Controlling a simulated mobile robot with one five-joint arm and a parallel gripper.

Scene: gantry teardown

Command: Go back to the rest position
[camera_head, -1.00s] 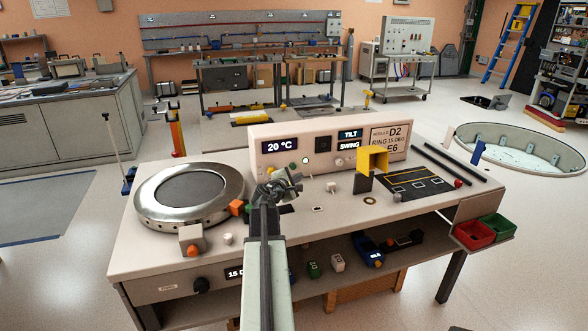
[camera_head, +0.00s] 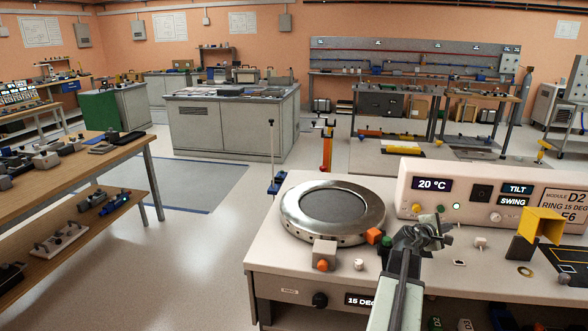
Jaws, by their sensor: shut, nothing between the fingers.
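My gripper (camera_head: 430,232) is at the end of my raised arm, in the lower right part of the head view. It is shut and holds nothing. It shows in front of the bench's instrument panel (camera_head: 410,208), just right of an orange block (camera_head: 374,236). I cannot tell its height above the bench top.
The bench (camera_head: 268,251) bears a round metal ring unit (camera_head: 296,222) and a yellow bracket (camera_head: 543,224). A wooden table (camera_head: 110,165) with several parts stands at the left. Grey cabinets (camera_head: 235,130) stand behind. The floor (camera_head: 195,240) between table and bench is clear.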

